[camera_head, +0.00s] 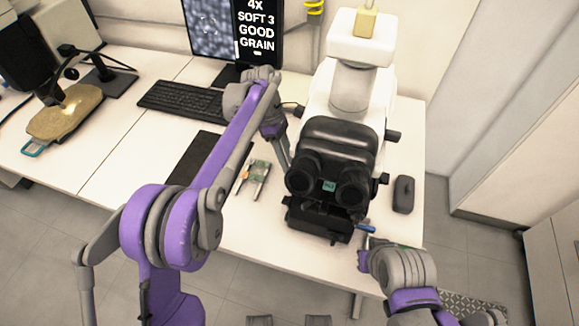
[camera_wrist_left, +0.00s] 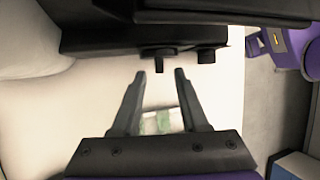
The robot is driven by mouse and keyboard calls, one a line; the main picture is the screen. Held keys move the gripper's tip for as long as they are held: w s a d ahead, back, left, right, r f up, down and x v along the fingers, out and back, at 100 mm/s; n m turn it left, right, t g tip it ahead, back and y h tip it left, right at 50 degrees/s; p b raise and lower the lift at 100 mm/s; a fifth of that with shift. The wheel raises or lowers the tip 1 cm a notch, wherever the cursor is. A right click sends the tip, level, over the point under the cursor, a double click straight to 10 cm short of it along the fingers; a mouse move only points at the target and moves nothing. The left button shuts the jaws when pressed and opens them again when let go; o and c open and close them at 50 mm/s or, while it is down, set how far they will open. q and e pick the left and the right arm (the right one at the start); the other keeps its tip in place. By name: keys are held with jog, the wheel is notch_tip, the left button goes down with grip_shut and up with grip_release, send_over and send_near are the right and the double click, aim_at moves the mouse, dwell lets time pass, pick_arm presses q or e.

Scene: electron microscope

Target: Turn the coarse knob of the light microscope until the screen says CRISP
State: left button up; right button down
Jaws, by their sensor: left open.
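The light microscope (camera_head: 350,90) is white with black eyepieces and a black lower part, standing on the table. The screen (camera_head: 236,30) reads 4X, SOFT 3, GOOD GRAIN beside a grainy grey picture. My left gripper (camera_head: 287,160) is at the microscope's left side. In the left wrist view my left gripper (camera_wrist_left: 160,74) is open and empty, with a small dark knob (camera_wrist_left: 159,57) just beyond and between its fingertips. A second dark knob (camera_wrist_left: 206,55) is right of it. My right gripper (camera_head: 364,238) is by the microscope's front right; its jaws are unclear.
A keyboard (camera_head: 182,98) and a dark mat (camera_head: 198,158) lie left of the microscope. Small slides or tools (camera_head: 254,178) lie near its front left. A black mouse (camera_head: 403,194) lies to its right.

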pick_arm(q)
jog(key=shift+x, duration=1.3)
grip_shut()
